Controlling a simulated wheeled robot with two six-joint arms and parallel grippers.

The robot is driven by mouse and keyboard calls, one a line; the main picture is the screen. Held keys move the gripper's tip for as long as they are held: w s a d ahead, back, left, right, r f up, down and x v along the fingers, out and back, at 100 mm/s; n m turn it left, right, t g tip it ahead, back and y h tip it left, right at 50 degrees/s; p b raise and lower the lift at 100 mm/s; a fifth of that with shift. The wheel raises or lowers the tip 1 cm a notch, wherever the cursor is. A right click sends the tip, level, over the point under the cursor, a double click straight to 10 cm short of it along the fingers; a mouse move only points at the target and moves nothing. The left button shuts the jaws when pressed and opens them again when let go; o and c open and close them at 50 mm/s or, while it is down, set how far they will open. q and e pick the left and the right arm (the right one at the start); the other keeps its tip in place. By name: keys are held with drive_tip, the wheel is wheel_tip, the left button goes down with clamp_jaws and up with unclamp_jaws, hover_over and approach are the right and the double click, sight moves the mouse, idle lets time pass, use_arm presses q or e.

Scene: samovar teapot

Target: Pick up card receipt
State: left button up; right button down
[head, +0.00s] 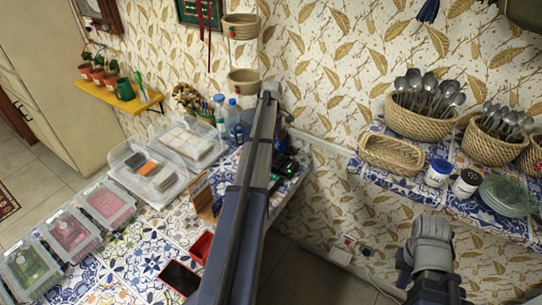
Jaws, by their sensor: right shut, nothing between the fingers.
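I cannot make out a card receipt. A dark card terminal (286,166) with a small green light sits at the right end of the tiled counter, partly behind my long arm link. My right gripper (432,232) is at the lower right, shut and empty, in front of the patterned wall and below the tiled shelf. It is well apart from the terminal. My left gripper does not show.
The tiled counter (132,246) holds clear boxes (107,203), a black tablet-like object (179,278), a red tray (202,247) and water bottles (233,117). Spoon baskets (421,120), jars (437,173) and green plates (503,196) stand on the right shelf.

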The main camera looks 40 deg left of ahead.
use_arm(q)
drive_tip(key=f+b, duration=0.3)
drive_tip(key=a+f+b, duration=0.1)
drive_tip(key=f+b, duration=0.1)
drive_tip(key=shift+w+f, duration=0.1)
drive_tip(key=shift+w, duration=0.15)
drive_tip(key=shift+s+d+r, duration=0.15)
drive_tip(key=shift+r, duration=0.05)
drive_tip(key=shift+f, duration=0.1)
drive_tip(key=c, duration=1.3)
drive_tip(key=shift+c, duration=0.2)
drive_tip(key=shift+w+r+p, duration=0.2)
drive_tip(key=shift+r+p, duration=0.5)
drive_tip(key=shift+p, duration=0.15)
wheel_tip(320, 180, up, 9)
drive_tip(key=p, duration=0.8)
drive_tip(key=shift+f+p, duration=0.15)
drive_tip(key=shift+p, duration=0.15)
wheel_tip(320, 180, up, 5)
drive_tip(key=p, duration=0.5)
